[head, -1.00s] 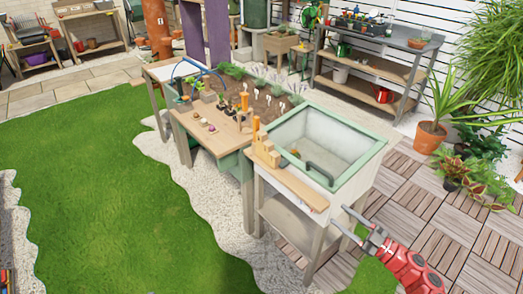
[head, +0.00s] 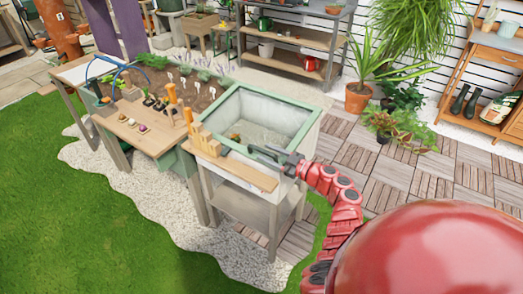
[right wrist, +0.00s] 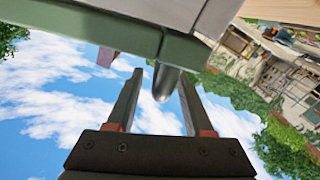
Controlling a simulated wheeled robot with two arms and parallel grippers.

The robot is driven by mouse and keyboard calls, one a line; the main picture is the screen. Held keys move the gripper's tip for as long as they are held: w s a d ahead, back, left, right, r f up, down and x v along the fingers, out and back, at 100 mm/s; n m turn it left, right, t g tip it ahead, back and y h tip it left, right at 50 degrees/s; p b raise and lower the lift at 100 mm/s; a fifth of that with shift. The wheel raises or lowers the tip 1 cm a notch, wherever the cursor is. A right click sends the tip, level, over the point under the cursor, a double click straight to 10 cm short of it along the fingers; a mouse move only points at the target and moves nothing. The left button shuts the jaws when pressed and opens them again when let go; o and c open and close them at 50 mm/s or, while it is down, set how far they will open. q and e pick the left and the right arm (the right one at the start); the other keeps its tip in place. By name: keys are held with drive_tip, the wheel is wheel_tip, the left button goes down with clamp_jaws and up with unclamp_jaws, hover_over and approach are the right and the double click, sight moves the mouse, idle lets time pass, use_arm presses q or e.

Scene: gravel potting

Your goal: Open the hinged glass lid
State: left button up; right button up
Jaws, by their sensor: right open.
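The glass lid has a green frame (head: 312,122) and lies flat on the pale box of a wooden stand. The box's inside shows through it. My right gripper (head: 262,152) is open at the lid's front edge, at the right, where it covers the lid's handle in the head view. In the right wrist view a grey rounded bar, seemingly the handle (right wrist: 164,84), stands between the spread fingers of the right gripper (right wrist: 160,76), under the green frame edge (right wrist: 70,32). I cannot tell whether the fingers touch it. My left gripper is out of view.
A wooden ledge (head: 240,174) with wooden blocks (head: 204,140) runs along the box's front. A potting table (head: 140,130) with small tools and plants stands to the left. Shelves (head: 300,40) and a potted plant (head: 358,98) are behind.

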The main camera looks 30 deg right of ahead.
sight(253, 146)
drive_tip(key=shift+x, duration=1.5)
clamp_jaws()
drive_tip(key=shift+r, duration=0.1)
